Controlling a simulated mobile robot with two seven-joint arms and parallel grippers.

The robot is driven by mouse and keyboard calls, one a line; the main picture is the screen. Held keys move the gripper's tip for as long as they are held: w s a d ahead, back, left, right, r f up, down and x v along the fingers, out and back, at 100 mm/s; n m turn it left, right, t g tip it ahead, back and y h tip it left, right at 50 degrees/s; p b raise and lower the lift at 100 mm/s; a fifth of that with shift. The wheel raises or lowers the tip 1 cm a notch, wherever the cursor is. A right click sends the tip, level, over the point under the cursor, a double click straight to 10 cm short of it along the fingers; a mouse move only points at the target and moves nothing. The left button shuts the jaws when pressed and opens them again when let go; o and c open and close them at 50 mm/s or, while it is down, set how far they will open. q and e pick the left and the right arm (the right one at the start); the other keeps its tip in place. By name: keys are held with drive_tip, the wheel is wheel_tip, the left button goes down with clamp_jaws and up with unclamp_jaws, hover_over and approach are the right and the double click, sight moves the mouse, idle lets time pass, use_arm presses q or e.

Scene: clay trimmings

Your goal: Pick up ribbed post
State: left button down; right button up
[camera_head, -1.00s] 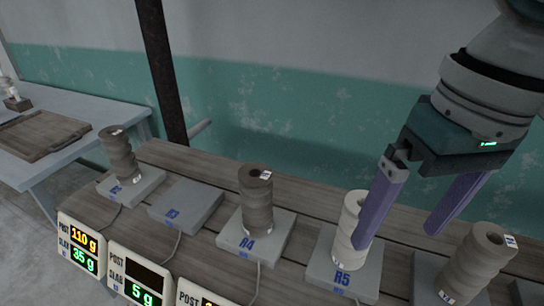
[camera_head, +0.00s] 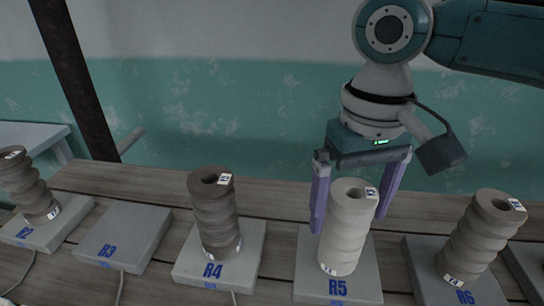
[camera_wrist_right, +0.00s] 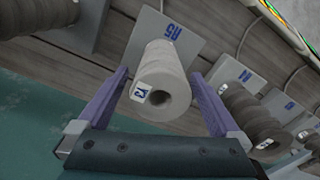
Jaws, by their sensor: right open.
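Several ribbed clay posts stand on grey plates. A pale ribbed post (camera_head: 347,230) stands upright on the plate marked R5 (camera_head: 311,283). My right gripper (camera_head: 350,222) is open, with one purple finger on each side of this post's upper part. The right wrist view shows the pale post (camera_wrist_right: 161,75) end on, with its hole and a small label, between the fingers (camera_wrist_right: 158,73). A gap shows on either side, and the jaws are not closed on it. My left gripper is not in view.
A dark ribbed post (camera_head: 215,215) stands on plate R4 (camera_head: 190,262), and a brown post (camera_head: 478,240) leans slightly on plate R6 (camera_head: 425,275). Plate R3 (camera_head: 122,235) is empty. Another dark post (camera_head: 30,190) stands at the far left. A dark upright beam (camera_head: 75,75) rises behind.

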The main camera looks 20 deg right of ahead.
drive_tip(key=shift+f, duration=0.4)
drive_tip(key=shift+c, duration=0.4)
clamp_jaws()
drive_tip(key=shift+w, duration=0.1)
